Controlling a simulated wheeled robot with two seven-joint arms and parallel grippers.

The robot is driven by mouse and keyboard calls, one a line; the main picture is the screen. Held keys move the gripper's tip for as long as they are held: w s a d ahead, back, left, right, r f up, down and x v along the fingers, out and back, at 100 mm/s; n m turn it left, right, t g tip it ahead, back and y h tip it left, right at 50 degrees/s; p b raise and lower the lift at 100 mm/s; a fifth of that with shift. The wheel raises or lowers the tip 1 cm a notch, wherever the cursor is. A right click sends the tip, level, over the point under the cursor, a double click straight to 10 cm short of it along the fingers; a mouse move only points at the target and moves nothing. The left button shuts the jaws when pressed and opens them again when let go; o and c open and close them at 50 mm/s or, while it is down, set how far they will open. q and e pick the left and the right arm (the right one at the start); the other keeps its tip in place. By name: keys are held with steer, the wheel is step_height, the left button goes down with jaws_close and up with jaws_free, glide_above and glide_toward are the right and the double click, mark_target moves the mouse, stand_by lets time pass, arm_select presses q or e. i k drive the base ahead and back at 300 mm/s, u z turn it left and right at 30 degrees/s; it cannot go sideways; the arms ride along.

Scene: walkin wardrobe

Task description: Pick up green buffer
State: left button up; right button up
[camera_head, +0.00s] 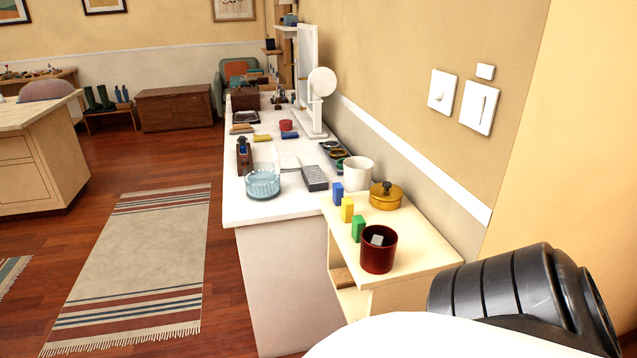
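The green buffer is a small upright green block (358,228) on the pale wooden side table, near its left edge. It stands just behind and left of a dark red cup (378,250). A yellow block (347,209) and a blue block (338,193) stand behind it in a row. Neither of my grippers shows in the head view. A black ribbed part of my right arm is at the lower right, well apart from the blocks.
The pale table (425,256) also bears a gold lidded pot (385,195). The wall borders the right side. Open floor and a rug (150,250) lie left.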

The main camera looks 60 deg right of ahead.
mark_target(360, 224)
steer(key=i, duration=1.3)
steer(key=z, duration=2.55)
